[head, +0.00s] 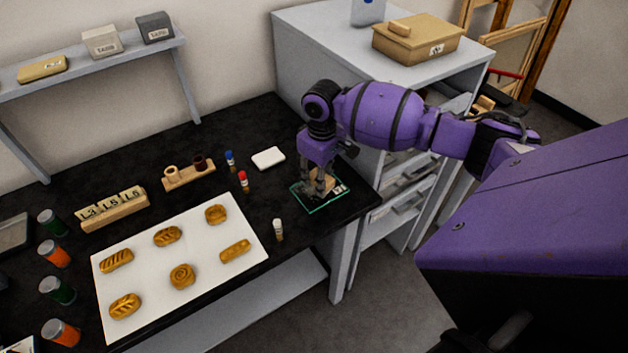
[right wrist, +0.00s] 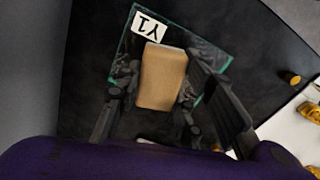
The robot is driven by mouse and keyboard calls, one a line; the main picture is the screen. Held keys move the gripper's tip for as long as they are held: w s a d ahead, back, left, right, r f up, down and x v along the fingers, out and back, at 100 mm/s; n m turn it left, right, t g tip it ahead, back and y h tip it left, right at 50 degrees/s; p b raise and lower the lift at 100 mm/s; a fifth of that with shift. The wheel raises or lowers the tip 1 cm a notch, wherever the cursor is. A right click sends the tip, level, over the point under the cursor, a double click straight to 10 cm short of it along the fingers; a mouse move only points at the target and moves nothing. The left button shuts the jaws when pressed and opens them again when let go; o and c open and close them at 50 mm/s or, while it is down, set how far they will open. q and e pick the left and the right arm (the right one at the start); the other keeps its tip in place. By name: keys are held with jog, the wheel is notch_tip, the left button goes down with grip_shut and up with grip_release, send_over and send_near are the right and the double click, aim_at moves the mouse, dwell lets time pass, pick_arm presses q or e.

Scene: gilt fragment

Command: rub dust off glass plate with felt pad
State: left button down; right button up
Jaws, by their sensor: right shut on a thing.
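The glass plate (head: 337,199) lies flat on the black table near its right end, with green edges and a small white label. My right gripper (head: 320,189) points down over the plate. It is shut on the tan felt pad (right wrist: 161,78), which also shows between the fingers in the head view (head: 322,179). The pad is over the plate; I cannot tell for sure whether it touches. Dust is hard to make out. My left gripper is not in view.
A white sheet (head: 206,278) with several bread-shaped pieces lies to the left. A grey cabinet (head: 310,60) stands behind on the right.

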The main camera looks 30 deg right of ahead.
jog(key=shift+d+f, duration=0.15)
jog(key=shift+d, duration=0.7)
jog(key=shift+w+a+r, duration=0.1)
jog(key=shift+w+r, duration=0.05)
jog(key=shift+r, duration=4.55)
